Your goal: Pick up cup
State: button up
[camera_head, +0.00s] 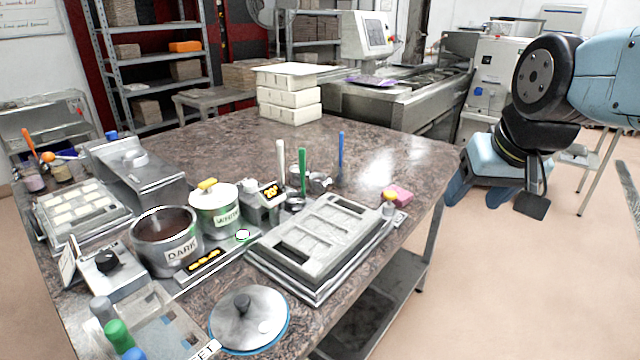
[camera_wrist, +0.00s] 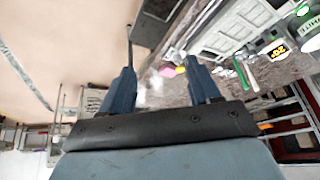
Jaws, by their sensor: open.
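Small metal cups stand among upright handles near the middle of the table: one (camera_head: 318,182) lies behind the green handle, and another (camera_head: 295,204) is in front of it. I cannot tell which one the task means. My gripper (camera_head: 480,192) is to the right of the table, raised and apart from the cups. In the wrist view my gripper (camera_wrist: 160,68) has its two blue fingers spread with nothing held between them. No cup shows clearly in the wrist view.

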jog(key=shift+o, duration=0.6)
jog(key=w+a+f+m+g+y, duration=0.2)
jog(key=w+a+m+y, duration=0.3)
jog(key=w+a, duration=0.4)
jog(key=shift+w+a+f+m+y, duration=0.3)
jog(key=shift+w+a+f+m, duration=0.1)
jog(key=shift+w+f+m, duration=0.2)
jog(key=m+t+y, duration=0.5)
jog(key=m, duration=1.4)
send_near(313, 178)
jog(key=x, duration=0.4)
jog(key=f+x, duration=0.1)
jog(key=x, duration=0.2)
jog(key=shift+a+f, duration=0.1)
jog(key=shift+a, duration=0.1)
jog(key=c, duration=0.8)
jog(key=shift+r, duration=0.55)
jog(key=shift+c, duration=0.2)
notch_tip(313, 178, up, 3)
jog(key=shift+s+f, duration=0.15)
jog(key=s+d+r, duration=0.3)
jog(key=s+r, duration=1)
jog(key=r, duration=0.1)
jog(key=shift+d+r, duration=0.15)
jog(key=shift+d, duration=0.25)
